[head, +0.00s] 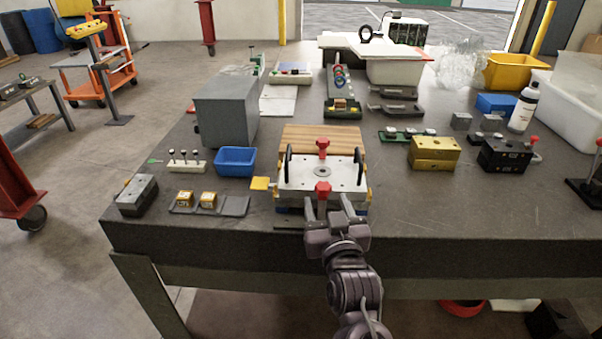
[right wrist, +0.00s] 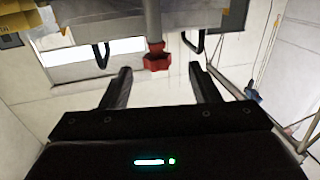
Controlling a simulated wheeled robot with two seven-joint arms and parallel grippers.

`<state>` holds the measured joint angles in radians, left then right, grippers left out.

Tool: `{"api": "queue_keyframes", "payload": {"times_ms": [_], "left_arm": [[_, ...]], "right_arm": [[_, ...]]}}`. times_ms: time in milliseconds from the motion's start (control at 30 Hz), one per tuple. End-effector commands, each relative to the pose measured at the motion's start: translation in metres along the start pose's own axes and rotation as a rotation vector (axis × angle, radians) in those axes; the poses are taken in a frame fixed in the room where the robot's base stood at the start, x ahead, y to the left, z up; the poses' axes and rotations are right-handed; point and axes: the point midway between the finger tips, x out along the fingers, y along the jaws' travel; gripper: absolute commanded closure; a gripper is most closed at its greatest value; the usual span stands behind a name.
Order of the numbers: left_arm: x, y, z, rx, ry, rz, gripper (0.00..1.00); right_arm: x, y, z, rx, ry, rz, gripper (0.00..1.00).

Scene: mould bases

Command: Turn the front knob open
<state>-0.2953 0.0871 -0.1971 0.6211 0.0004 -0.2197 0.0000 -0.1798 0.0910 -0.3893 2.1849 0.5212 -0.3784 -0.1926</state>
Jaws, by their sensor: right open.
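The front knob (head: 323,189) is red and sits at the near edge of a silver plate (head: 345,178) on a mould base. A second red knob (head: 323,145) is at the plate's far edge, and black handles stand at both sides. In the right wrist view the red front knob (right wrist: 157,58) shows beyond the fingertips, between them. My right gripper (head: 329,203) is open and empty, just in front of the front knob, with its fingers pointing at it; in the right wrist view its two fingers (right wrist: 160,82) are wide apart. My left gripper is in neither view.
A yellow tab (head: 260,183) sticks out left of the plate. A blue bin (head: 236,161), a grey box (head: 226,108) and gold blocks (head: 208,200) stand to the left. A yellow block (head: 434,153) and a dark block (head: 504,155) stand right. The table's front right is clear.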

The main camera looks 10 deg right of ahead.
Motion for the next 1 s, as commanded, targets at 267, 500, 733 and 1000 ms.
{"api": "queue_keyframes", "payload": {"times_ms": [267,500,733,1000], "left_arm": [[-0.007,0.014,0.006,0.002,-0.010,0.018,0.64],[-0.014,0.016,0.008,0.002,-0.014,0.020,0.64],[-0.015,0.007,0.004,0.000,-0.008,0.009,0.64],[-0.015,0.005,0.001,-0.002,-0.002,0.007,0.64]], "right_arm": [[0.029,0.001,-0.008,0.004,0.009,0.002,0.44],[0.065,0.000,-0.007,0.004,0.009,0.001,0.44],[0.077,0.001,-0.005,0.005,0.008,0.001,0.44],[0.076,0.001,-0.005,0.005,0.008,0.001,0.54]]}}
